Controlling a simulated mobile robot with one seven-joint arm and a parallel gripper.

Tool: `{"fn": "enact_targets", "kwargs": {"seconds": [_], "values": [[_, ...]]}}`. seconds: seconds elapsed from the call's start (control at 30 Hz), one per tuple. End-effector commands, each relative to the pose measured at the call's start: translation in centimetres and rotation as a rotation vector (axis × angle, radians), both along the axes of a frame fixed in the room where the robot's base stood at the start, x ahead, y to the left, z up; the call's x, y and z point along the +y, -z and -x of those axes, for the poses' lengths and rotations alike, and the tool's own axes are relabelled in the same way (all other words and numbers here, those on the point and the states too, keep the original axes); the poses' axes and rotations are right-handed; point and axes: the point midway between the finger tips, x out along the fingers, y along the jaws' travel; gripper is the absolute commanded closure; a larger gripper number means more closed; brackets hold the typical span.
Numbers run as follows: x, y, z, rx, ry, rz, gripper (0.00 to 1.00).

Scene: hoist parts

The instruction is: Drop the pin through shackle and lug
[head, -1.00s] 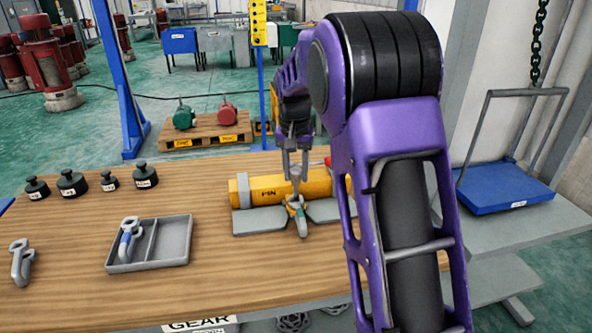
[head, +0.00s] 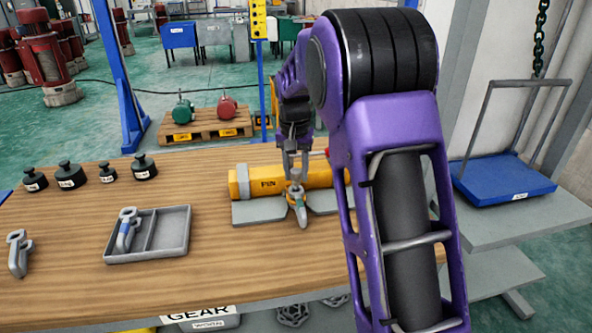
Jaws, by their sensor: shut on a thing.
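My gripper (head: 296,176) points down in front of the yellow cylinder, shut on a small grey piece, apparently the pin (head: 295,188), mostly hidden by the fingers. Directly below is a grey shackle (head: 301,216) with a green and orange band near its top. The held piece overlaps the shackle's top in this view; I cannot tell whether it is inside the holes. The lug is too small to make out there. The yellow cylinder (head: 266,183), marked "PIN", lies behind with a grey band on it. Grey plates (head: 258,212) lie below it on both sides of the shackle.
A grey two-part tray (head: 174,251) holds a shackle with a blue band (head: 127,230). Another grey shackle (head: 18,254) lies at the left edge. Several black weights (head: 69,176) stand at the back left. My arm hides the table's right part. The table's front middle is clear.

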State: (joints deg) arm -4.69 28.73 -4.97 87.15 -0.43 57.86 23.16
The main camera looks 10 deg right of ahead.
Motion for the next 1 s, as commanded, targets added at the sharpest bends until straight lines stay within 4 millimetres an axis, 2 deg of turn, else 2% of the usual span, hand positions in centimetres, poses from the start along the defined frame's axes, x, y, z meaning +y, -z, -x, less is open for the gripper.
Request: {"fn": "enact_targets", "kwargs": {"seconds": [0.43, 0.73, 0.77, 0.93, 1.0], "values": [[0.0, 1.4, 0.0, -0.001, 0.0, 0.0, 1.0], [0.0, 1.4, 0.0, -0.001, 0.0, -0.001, 1.0], [0.0, 1.4, 0.0, -0.001, 0.0, -0.001, 0.58], [0.0, 1.4, 0.0, -0.001, 0.0, -0.001, 0.28], [0.0, 1.4, 0.0, -0.001, 0.0, 0.0, 0.25]]}}
